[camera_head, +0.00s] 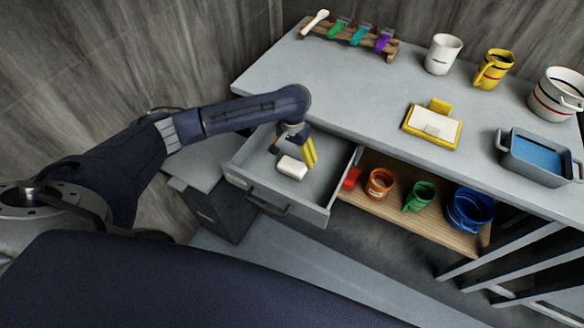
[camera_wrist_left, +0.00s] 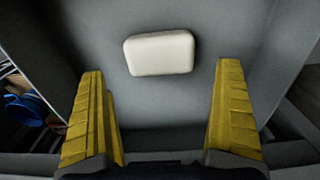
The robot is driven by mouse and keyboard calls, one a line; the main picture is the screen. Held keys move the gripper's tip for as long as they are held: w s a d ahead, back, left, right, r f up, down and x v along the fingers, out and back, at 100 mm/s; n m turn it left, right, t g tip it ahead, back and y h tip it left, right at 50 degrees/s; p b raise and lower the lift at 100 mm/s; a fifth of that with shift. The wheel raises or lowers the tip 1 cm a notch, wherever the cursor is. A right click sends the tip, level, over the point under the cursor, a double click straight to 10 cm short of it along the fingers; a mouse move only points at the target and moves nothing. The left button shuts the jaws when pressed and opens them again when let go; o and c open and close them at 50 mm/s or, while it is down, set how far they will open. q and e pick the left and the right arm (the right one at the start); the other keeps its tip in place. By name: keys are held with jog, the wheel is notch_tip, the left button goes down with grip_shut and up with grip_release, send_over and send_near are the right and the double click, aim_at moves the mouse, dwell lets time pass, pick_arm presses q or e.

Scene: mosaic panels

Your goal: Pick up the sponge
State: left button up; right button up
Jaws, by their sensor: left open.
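The sponge is a small white block with rounded corners (camera_head: 291,167), lying flat on the floor of an open grey drawer (camera_head: 313,190). My left gripper (camera_head: 308,153), with yellow fingers, reaches into the drawer just above and beside the sponge. I see no contact with the sponge. My right gripper is not in view.
The drawer walls surround the gripper, under a grey countertop (camera_head: 330,105). A shelf on the right holds an orange mug (camera_head: 379,183), a green mug (camera_head: 419,196) and a blue pot (camera_head: 468,209). On top stand a utensil rack (camera_head: 350,38), mugs, a yellow holder (camera_head: 432,125) and a basin (camera_head: 538,157).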

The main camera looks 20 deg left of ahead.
aim_at(293, 163)
pick_arm(q)
jog(key=shift+f, duration=3.25)
jog(key=c, duration=0.6)
jog(key=shift+c, duration=0.2)
